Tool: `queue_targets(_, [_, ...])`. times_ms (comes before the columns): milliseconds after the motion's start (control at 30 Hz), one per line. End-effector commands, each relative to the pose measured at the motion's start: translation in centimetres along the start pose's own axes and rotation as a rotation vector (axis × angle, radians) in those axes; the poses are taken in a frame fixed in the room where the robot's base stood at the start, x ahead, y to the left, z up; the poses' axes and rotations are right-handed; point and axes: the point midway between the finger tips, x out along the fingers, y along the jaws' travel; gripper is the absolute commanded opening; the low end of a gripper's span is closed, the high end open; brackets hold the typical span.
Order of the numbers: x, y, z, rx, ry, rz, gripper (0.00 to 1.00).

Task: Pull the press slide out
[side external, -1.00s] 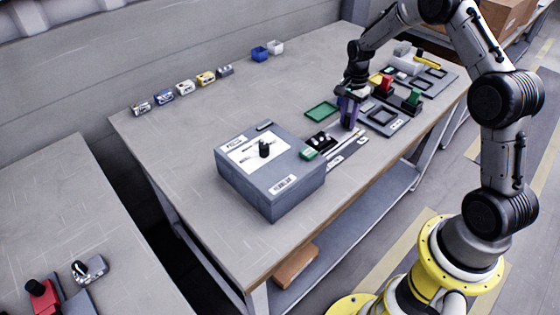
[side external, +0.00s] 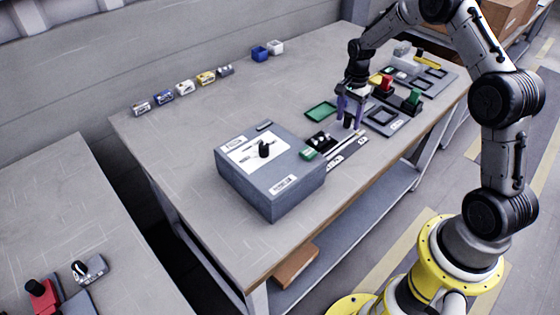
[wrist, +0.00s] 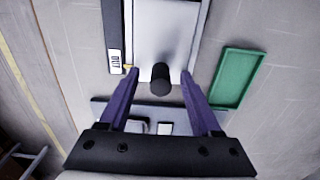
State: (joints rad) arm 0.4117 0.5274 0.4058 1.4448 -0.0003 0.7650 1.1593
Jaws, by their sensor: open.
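The press slide (wrist: 167,35) is a pale flat plate between two rails in the wrist view. An upright black knob (wrist: 161,78) stands on it. My gripper (wrist: 159,73) is open, with its purple fingers on either side of the knob and visible gaps to it. In the side view, my gripper (side external: 351,105) is over the slide station, and the knob (side external: 348,120) shows between the fingers. The slide's plate is largely hidden or too small to make out there.
A green tray (wrist: 237,78) lies right of the slide. A large grey box (side external: 270,195) with a black knob on top stands at the table's near end. Dark fixtures with red and green blocks (side external: 413,97) stand right of my gripper.

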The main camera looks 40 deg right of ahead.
Motion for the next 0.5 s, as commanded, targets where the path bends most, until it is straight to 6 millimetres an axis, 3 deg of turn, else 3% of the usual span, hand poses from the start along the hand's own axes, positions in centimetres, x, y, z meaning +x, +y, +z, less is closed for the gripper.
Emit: queue_targets(500, [-4.7,-0.1,0.0,0.0,0.001,-0.003,0.65])
